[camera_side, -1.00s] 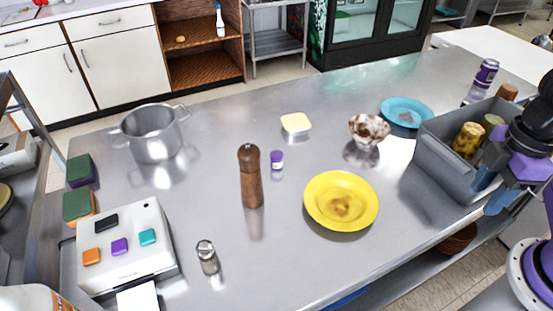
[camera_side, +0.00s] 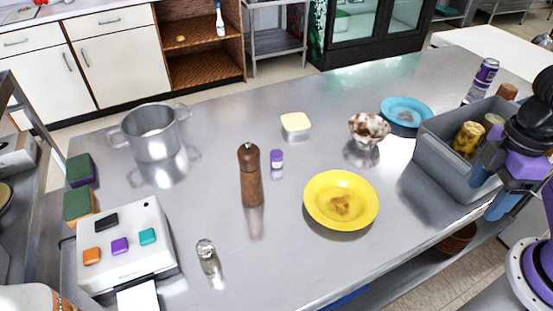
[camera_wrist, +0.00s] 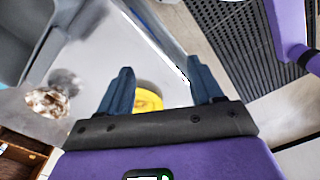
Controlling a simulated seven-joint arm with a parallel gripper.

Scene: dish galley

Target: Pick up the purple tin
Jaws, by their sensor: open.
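A tall purple can with a pale band (camera_side: 484,76) stands upright at the back right of the steel table, behind the grey bin. A much smaller purple-and-white container (camera_side: 277,159) stands mid-table beside the pepper mill. I cannot tell for sure which one is the purple tin. My gripper (camera_side: 497,187) is at the right, in front of the grey bin and apart from both purple things. In the wrist view my gripper (camera_wrist: 159,68) has its two blue fingers spread with nothing held between them. Neither purple thing can be made out there.
The grey bin (camera_side: 430,168) holds jars. A yellow plate (camera_side: 318,205), a speckled bowl (camera_side: 369,129), a blue plate (camera_side: 405,106), a brown pepper mill (camera_side: 250,176), a glass shaker (camera_side: 209,259) and a metal pot (camera_side: 152,136) stand on the table. Its front middle is clear.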

